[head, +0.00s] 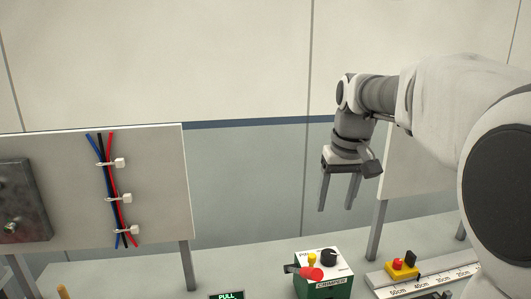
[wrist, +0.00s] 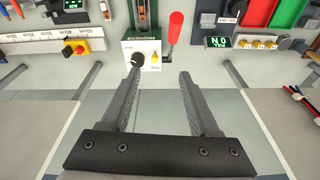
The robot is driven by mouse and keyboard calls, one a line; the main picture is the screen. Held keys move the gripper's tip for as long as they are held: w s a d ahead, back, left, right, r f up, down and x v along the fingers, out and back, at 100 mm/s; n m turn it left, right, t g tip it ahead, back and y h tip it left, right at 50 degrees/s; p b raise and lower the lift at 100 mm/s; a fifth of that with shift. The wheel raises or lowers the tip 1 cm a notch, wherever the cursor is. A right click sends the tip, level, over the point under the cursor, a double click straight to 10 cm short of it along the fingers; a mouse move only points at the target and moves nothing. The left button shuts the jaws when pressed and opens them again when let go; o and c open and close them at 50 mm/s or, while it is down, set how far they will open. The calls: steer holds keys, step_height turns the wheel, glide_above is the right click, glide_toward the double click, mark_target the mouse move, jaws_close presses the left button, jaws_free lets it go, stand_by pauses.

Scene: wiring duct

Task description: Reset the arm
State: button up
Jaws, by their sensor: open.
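My gripper (head: 338,192) hangs from my arm at the right of the head view, pointing down. Its two fingers are apart with nothing between them. In the wrist view my gripper (wrist: 157,82) shows open and empty, with bare surface between the fingers. It is in the air above the table and touches nothing that I can see. In the head view the crimper box (head: 322,276), green and white with a black knob and a red handle, stands below it. The crimper box also shows in the wrist view (wrist: 140,47), beyond the fingertips.
A left board (head: 160,200) carries blue, black and red wires (head: 113,190) in several white clips. A ruler rail (head: 440,279) with a yellow block (head: 401,270) lies at right. A green display (head: 232,295) is at the front.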

steer(key=s+f+t, duration=0.1)
steer(key=s+f, duration=0.2)
steer(key=s, duration=0.8)
steer(key=s+f+m+t, duration=0.1)
steer(key=s+f+t, duration=0.1)
steer(key=s, duration=1)
steer(key=shift+a+f, duration=0.35)
steer(key=shift+f, duration=0.25)
